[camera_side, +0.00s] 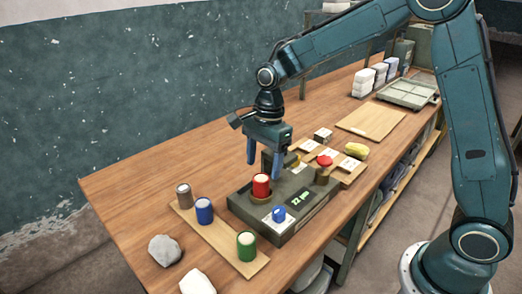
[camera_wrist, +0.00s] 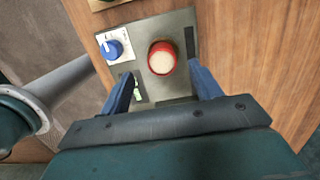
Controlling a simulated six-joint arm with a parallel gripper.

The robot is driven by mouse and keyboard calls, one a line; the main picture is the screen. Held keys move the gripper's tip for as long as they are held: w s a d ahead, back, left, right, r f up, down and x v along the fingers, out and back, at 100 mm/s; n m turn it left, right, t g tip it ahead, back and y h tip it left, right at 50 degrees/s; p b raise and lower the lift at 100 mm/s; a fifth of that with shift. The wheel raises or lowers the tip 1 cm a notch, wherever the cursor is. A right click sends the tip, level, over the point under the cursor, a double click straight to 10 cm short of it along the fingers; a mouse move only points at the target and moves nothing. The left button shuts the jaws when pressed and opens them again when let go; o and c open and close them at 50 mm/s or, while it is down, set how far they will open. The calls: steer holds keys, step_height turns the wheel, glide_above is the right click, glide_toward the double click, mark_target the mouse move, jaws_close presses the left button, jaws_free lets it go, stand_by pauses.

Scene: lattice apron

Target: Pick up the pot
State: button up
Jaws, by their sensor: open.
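A red pot (camera_side: 261,187) with a pale top stands upright on a grey-green device (camera_side: 305,212). In the wrist view the red pot (camera_wrist: 161,62) shows from above, between and just beyond the fingertips. My gripper (camera_side: 263,172) is open, pointing down, with its blue fingers above and around the pot's top; I cannot tell whether either touches it. Both fingers of my gripper (camera_wrist: 160,75) show in the wrist view, with nothing held. A brown pot (camera_side: 184,195), a blue pot (camera_side: 204,211) and a green pot (camera_side: 246,246) stand on a wooden strip (camera_side: 222,240).
The device has a blue knob (camera_side: 279,214) and a small display (camera_side: 299,197). A red button (camera_side: 324,160) and a yellow lump (camera_side: 356,151) are behind it. A grey stone (camera_side: 165,249) lies at front left. The table's left side (camera_side: 150,165) is clear.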

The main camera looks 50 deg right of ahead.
mark_target(261, 177)
steer(key=shift+f, duration=0.3)
steer(key=shift+f, duration=0.1)
steer(key=shift+w+a+f, duration=0.1)
steer(key=shift+a+f, duration=0.05)
steer(key=shift+f, duration=1.1)
steer(key=shift+a+f, duration=0.1)
steer(key=shift+f, duration=1.15)
steer(key=c, duration=1.1)
